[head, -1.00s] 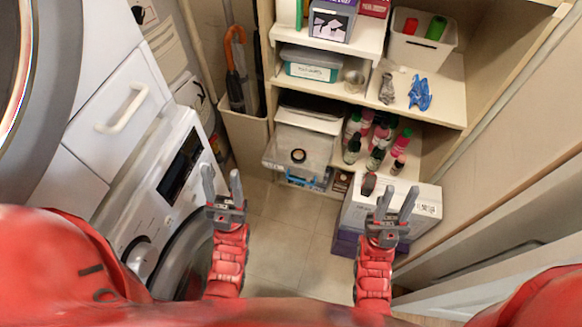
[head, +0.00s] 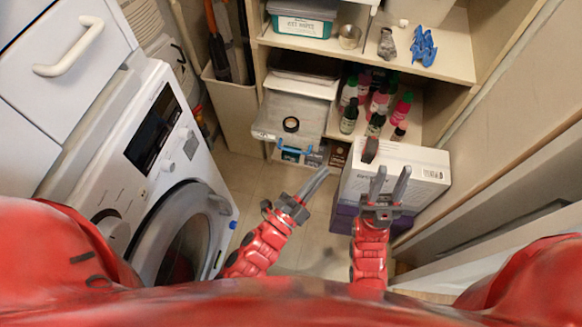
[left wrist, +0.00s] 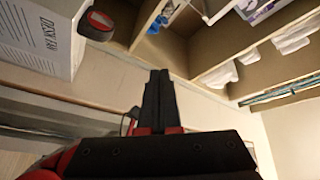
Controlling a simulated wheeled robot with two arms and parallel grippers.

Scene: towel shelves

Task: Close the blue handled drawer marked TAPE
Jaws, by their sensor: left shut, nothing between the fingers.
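My right gripper (head: 391,172) is open and empty in front of a white box.
The white box (head: 345,195) stands right of the drawer with a dark object (head: 370,150) on top. A washing machine (head: 150,150) is at left. Several bottles (head: 376,105) stand on the shelf right of the drawer. Floor between is clear.

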